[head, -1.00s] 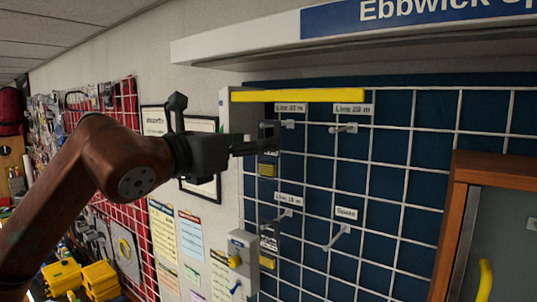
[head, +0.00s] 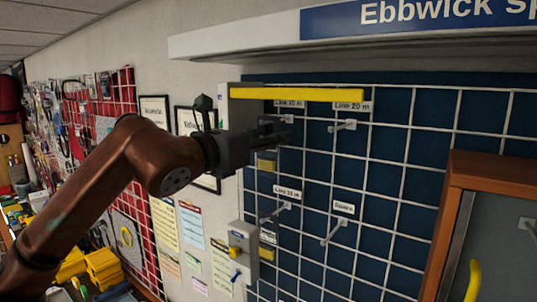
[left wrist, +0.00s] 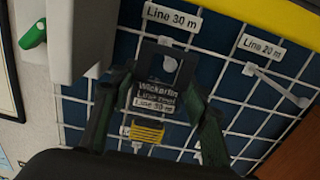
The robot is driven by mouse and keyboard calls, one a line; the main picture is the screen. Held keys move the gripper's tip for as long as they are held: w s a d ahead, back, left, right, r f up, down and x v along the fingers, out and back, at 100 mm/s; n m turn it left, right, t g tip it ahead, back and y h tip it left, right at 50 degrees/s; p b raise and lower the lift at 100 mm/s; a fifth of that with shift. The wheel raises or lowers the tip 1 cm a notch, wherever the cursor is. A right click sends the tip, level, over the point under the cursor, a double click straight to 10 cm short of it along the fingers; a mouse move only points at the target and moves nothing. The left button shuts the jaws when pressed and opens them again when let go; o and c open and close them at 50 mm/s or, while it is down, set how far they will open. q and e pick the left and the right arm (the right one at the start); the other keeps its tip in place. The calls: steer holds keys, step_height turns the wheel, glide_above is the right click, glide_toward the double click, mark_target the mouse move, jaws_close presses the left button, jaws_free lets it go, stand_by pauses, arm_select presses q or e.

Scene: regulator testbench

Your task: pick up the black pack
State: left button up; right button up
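The black pack (left wrist: 154,88) hangs on the "Line 30 m" hook in the left wrist view, with a printed label and a yellow coil in its lower part. Its yellow lower part also shows below my gripper in the head view (head: 266,164); the gripper hides its top. My left gripper (head: 284,130) is at the pack's upper part. In the left wrist view its fingers (left wrist: 158,82) stand apart on either side of the pack. I cannot tell whether they touch it. My right gripper is in neither view.
A yellow bar (head: 298,94) runs just above the hooks. Another dark pack with yellow (head: 268,238) hangs below. The "Line 20 m" hook (head: 343,126) is empty.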

arm_select(q)
steer(key=c, duration=0.6)
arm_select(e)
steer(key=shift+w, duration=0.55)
arm_select(q)
steer(key=shift+r, duration=0.1)
steer(key=shift+c, duration=0.2)
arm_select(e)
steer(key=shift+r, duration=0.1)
